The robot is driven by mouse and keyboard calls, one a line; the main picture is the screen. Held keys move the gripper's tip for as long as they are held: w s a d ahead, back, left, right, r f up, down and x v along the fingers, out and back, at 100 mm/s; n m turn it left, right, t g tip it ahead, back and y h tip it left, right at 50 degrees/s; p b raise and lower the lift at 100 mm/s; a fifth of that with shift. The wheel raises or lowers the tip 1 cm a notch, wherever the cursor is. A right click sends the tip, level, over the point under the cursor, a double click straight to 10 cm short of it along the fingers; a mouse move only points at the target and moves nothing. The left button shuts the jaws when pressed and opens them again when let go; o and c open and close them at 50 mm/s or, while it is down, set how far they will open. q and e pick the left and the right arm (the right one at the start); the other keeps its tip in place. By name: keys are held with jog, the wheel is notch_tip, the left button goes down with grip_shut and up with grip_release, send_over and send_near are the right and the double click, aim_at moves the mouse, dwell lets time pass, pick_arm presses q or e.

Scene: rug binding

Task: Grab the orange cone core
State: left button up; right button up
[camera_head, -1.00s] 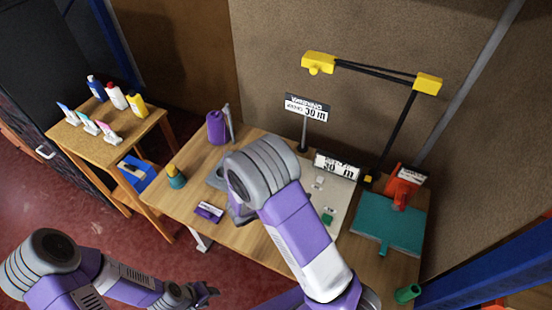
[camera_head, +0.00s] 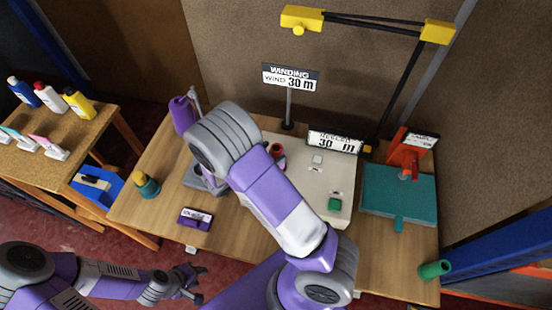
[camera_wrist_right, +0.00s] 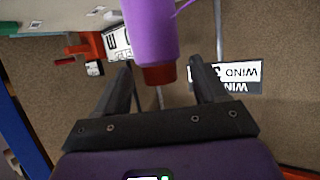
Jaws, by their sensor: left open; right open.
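In the right wrist view, a purple wound body (camera_wrist_right: 150,30) with an orange-red core end (camera_wrist_right: 159,74) stands beyond and between the two fingers of my right gripper (camera_wrist_right: 160,88). The fingers are open, and I see no contact. In the head view, a small orange-red round piece (camera_head: 277,150) shows beside my right forearm on the pale machine panel. I cannot tell whether it is the same core. My right forearm hides the right fingers there. My left gripper (camera_head: 188,286) is open and empty at the lower left, off the table.
A purple spool (camera_head: 183,114) stands at the table's back left. A teal cone with a yellow top (camera_head: 146,184) and a purple labelled box (camera_head: 196,219) are at the left. A winding sign (camera_head: 290,77), a teal board (camera_head: 398,197) and a green cup (camera_head: 436,269) are further right.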

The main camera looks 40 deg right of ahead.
aim_at(277, 150)
jog(key=x, duration=0.4)
jog(key=shift+s+d+f+b, duration=0.1)
jog(key=shift+d+f+b, duration=0.15)
jog(key=shift+f+b, duration=0.15)
jog(key=c, duration=1.1)
